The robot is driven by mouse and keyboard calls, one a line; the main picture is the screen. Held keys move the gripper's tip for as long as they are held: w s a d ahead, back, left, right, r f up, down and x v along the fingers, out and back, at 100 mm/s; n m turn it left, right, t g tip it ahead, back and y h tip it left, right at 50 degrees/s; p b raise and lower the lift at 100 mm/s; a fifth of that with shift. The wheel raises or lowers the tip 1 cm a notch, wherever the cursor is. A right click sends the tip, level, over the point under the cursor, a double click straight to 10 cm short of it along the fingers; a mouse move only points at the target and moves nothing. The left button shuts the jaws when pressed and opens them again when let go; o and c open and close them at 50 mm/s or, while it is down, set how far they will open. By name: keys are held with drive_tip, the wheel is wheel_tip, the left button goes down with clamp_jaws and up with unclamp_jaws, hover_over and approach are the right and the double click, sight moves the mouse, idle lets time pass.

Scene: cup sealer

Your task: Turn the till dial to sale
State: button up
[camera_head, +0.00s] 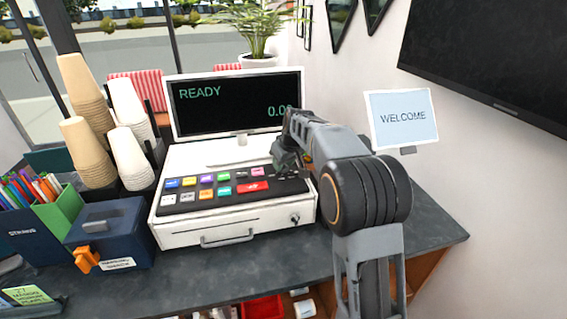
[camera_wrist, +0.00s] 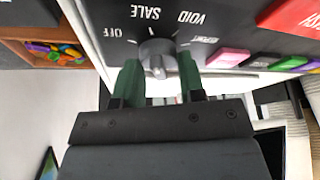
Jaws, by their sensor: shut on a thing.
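The till (camera_head: 237,190) is a white register with a dark keypad of coloured keys, and its screen (camera_head: 238,105) reads READY. In the wrist view the round grey till dial (camera_wrist: 157,52) shows, with the labels OFF, SALE, VOID and REPORT upside down around it. My gripper (camera_wrist: 160,68) has its two green fingers on either side of the dial, shut on it. I cannot tell for sure which label the dial points to. In the head view my gripper (camera_head: 287,157) is at the right end of the keypad and hides the dial.
Stacks of paper cups (camera_head: 88,100), a dark blue box (camera_head: 110,232) and a green-and-blue straw holder (camera_head: 60,215) stand left of the till. A WELCOME sign (camera_head: 401,118) is behind my arm at the right. The counter (camera_head: 425,215) right of the till is clear.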

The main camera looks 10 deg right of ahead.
drive_tip(key=shift+r, duration=0.1)
idle(0.3)
drive_tip(key=o, duration=0.9)
drive_tip(key=shift+c, duration=0.2)
drive_tip(key=b+v, duration=0.1)
drive_tip(key=v, duration=1.2)
drive_tip(key=shift+r, duration=0.35)
drive_tip(key=shift+s, duration=0.1)
drive_tip(key=f+m, duration=0.1)
drive_tip(key=f, duration=0.1)
drive_tip(key=s+f+m, duration=0.1)
drive_tip(key=f, duration=0.1)
drive_tip(key=s+f, duration=0.1)
drive_tip(key=f, duration=0.1)
drive_tip(key=shift+s+d+f+m+g+h, duration=0.2)
drive_tip(key=shift+s+d+m+g+h, duration=0.1)
drive_tip(key=shift+d+m, duration=0.1)
drive_tip(key=s+a+f, duration=0.1)
drive_tip(key=s+f, duration=0.3)
drive_tip(key=s, duration=0.8)
drive_tip(key=s+a+f+m+h, duration=0.1)
drive_tip(key=s+f, duration=0.3)
drive_tip(key=s, duration=0.8)
drive_tip(key=shift+a+m+t, duration=0.3)
drive_tip(key=shift+t, duration=0.1)
